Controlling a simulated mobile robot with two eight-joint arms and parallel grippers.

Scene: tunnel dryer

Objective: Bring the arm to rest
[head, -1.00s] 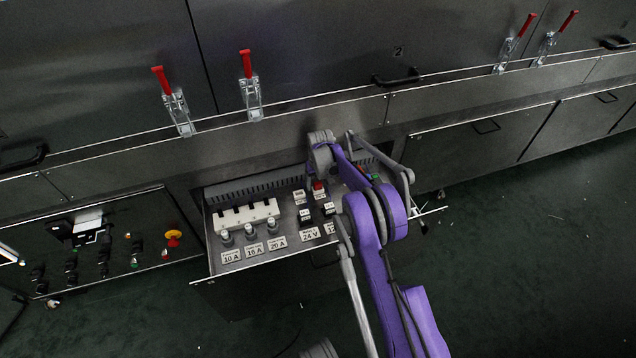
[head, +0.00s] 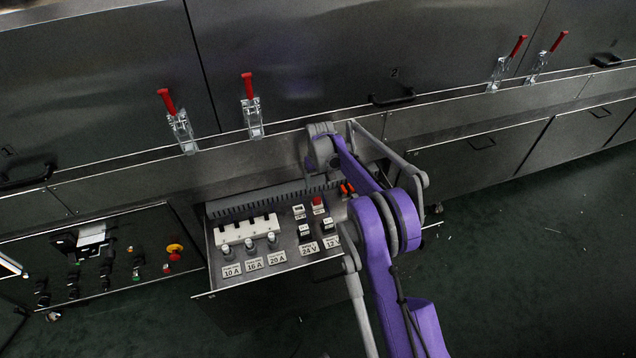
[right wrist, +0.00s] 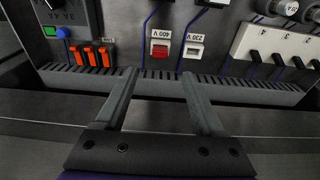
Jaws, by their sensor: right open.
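My right arm (head: 375,220), purple and grey, reaches in from the bottom right over a pulled-out switch drawer (head: 285,270). Its wrist end hangs near the drawer's back edge, in front of the machine's steel front. In the right wrist view my right gripper (right wrist: 158,80) is open, its two grey fingers apart with nothing held between them. Behind the fingers are a slotted grey strip (right wrist: 232,88), a red switch (right wrist: 160,48) and a white switch (right wrist: 193,50). I cannot tell whether the fingertips touch the strip. My left gripper is not in view.
The drawer carries a white breaker block (head: 247,228), orange parts (right wrist: 93,56) and several labelled sockets. Red-handled clamps (head: 249,88) and black handles (head: 392,98) line the machine. A control panel (head: 120,275) with a yellow-red knob stands left. The green floor (head: 520,270) at right is open.

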